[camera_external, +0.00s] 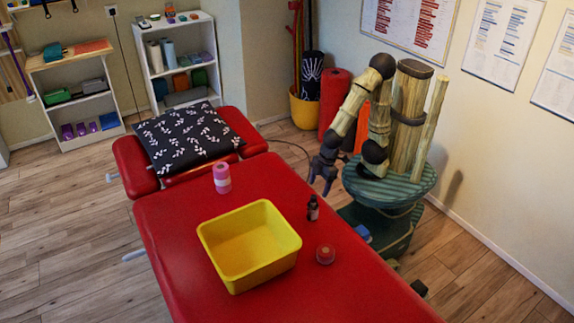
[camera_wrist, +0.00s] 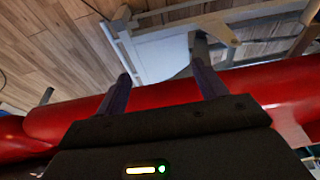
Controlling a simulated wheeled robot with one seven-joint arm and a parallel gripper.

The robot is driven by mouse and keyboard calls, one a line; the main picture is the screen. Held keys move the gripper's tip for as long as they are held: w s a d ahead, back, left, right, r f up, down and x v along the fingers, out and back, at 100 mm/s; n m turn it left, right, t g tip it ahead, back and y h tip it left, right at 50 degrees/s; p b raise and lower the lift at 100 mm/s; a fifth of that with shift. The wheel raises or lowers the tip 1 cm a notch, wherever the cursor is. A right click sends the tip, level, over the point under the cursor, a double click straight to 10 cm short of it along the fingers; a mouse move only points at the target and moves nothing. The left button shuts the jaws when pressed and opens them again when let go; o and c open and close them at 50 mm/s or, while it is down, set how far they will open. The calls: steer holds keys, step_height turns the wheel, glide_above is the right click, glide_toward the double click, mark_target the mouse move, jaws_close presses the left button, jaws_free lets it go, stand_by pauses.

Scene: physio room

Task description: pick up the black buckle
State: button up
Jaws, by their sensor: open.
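In the wrist view my gripper (camera_wrist: 160,73) shows two dark fingers spread wide apart. Between and beyond them are the red side of the table (camera_wrist: 270,85), its pale grey frame and the wooden floor.
A black leaf-patterned pillow (camera_external: 180,135) lies at the far end. Shelves (camera_external: 185,60) stand behind.

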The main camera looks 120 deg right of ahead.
steer(key=shift+o, duration=0.2)
stand_by(0.6)
